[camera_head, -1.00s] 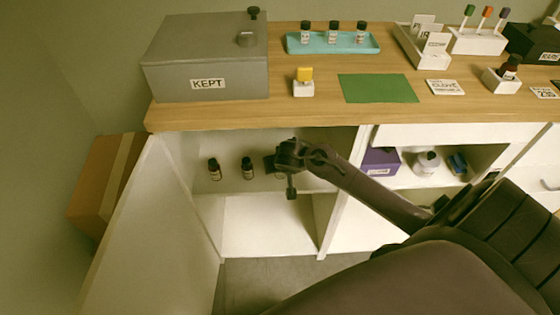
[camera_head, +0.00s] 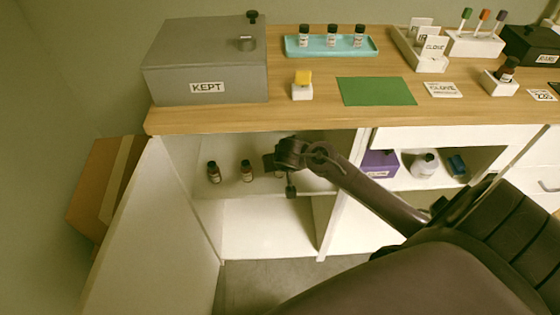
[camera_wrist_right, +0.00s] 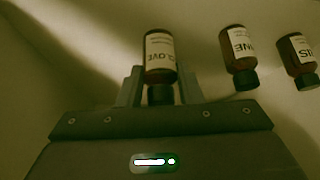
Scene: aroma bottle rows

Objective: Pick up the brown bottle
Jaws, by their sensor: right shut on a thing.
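Three small brown bottles with black caps and white labels stand in a row in the open shelf under the counter. The left bottle (camera_head: 214,172) and the middle bottle (camera_head: 247,171) are free. The third bottle (camera_head: 280,172) is mostly hidden behind my right gripper (camera_head: 274,163). In the right wrist view, my right gripper (camera_wrist_right: 160,88) is shut on this brown bottle (camera_wrist_right: 160,58), labelled CLOVE, with its cap toward the palm. Whether it is clear of the shelf cannot be told. The other two bottles (camera_wrist_right: 239,57) (camera_wrist_right: 297,60) stand apart to the right there. My left gripper is not in view.
The wooden counter (camera_head: 300,119) overhangs the shelf. A divider stands right of the shelf.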

